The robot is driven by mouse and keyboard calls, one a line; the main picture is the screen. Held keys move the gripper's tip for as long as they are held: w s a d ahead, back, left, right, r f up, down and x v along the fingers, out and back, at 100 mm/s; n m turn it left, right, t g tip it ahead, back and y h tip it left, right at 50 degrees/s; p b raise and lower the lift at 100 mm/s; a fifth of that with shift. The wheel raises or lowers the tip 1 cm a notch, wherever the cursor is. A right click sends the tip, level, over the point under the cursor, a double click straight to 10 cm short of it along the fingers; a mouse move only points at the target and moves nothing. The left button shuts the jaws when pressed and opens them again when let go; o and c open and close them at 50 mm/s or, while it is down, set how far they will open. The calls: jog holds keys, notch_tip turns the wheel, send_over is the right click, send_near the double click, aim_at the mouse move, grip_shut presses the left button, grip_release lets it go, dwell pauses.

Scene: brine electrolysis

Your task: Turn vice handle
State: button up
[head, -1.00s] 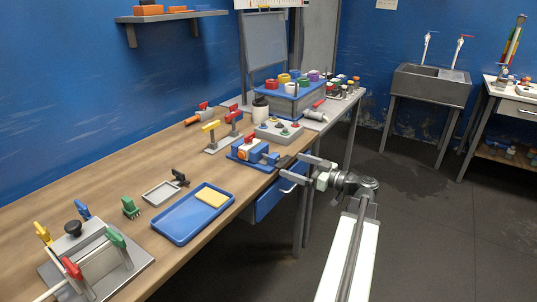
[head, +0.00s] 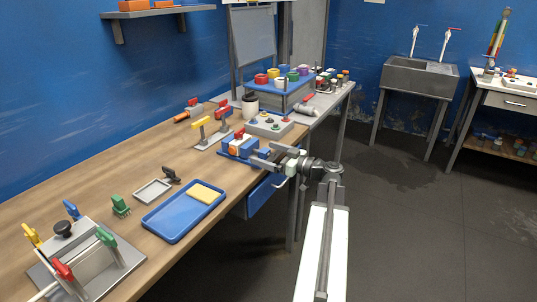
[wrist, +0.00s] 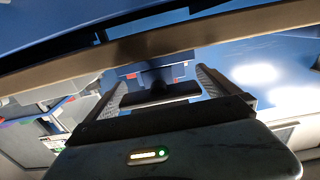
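The blue vice (head: 236,146) stands at the front edge of the wooden bench, with an orange and white piece at its jaws. In the wrist view the vice (wrist: 135,72) shows beyond my fingers. Its dark handle (wrist: 162,92), a bar on a short screw, lies between the two fingers. My gripper (head: 264,154) is level with the handle at the bench edge, and its fingers are apart. In the wrist view my gripper (wrist: 160,84) is open, with a gap visible on each side of the handle. In the head view my gripper mostly hides the handle.
A blue tray (head: 170,222) with a yellow sponge (head: 204,194) lies left of the vice. A grey control box (head: 268,125) stands behind it. A blue drawer (head: 262,196) with a handle hangs under the bench edge. The floor to the right is clear.

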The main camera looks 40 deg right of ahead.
aim_at(278, 157)
jog(key=c, duration=1.2)
jog(key=shift+o, duration=0.2)
jog(key=shift+m, duration=0.8)
jog(key=o, duration=1.3)
jog(key=shift+v, duration=3.9)
